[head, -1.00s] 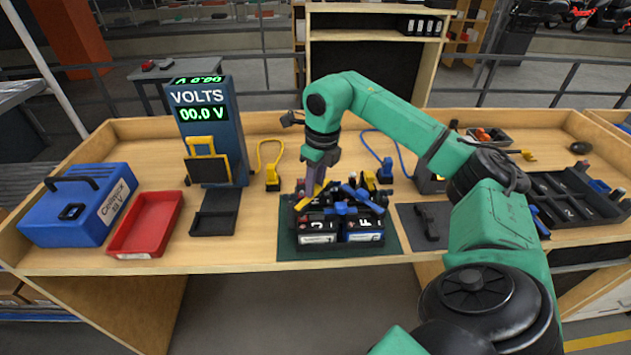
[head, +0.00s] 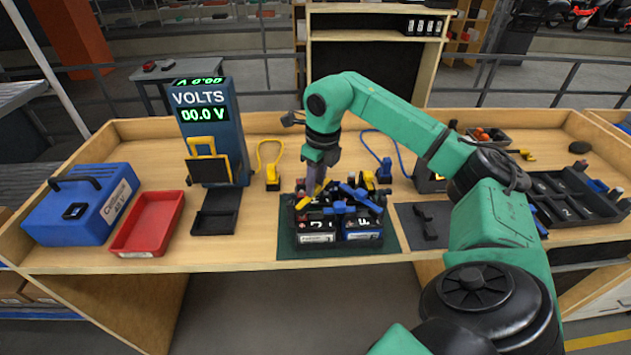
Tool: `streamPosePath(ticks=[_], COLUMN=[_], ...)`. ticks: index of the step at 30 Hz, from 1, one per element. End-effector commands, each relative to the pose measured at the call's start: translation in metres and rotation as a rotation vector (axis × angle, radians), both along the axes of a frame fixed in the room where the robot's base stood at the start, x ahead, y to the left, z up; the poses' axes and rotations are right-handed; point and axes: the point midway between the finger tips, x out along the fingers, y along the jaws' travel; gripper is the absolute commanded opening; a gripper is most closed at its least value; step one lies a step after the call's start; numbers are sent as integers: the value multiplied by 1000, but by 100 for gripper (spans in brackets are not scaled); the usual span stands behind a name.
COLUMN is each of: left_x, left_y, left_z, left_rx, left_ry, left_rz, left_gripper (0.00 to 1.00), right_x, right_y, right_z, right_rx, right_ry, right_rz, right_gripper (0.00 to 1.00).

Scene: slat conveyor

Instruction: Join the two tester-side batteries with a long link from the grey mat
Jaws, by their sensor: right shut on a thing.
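The batteries stand together on a dark green mat (head: 289,245) at the middle of the bench. Two front batteries show, a left one (head: 316,238) and a right one (head: 362,236), with blue and black parts across their tops. The volt tester (head: 214,135) stands to their left and reads 00.0 V. My right gripper (head: 315,188) points down over the left part of the batteries, shut on a yellow link (head: 309,201) at their tops. Whether the link is seated is hidden. The grey mat (head: 409,215) lies to the right with a black link (head: 428,226) on it. My left gripper is out of view.
A red tray (head: 148,222) and a blue charger (head: 82,205) stand on the left. A black compartment tray (head: 570,200) is at the right. Yellow (head: 272,178) and blue (head: 384,168) leads lie behind the batteries. My right arm crosses the right side.

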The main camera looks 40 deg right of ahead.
Motion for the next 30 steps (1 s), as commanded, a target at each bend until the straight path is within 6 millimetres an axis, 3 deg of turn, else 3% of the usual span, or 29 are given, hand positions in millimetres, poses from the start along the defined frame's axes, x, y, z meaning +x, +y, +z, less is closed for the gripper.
streamPosePath(ticks=[14,30], left_x=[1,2], left_y=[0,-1], left_z=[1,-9], left_rx=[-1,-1], left_ry=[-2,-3], left_rz=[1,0], left_gripper=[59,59], right_x=[-1,-1], right_y=[0,0], right_z=[0,-14], right_rx=[0,0], right_ry=[0,0], right_rz=[0,0], right_gripper=[0,0])
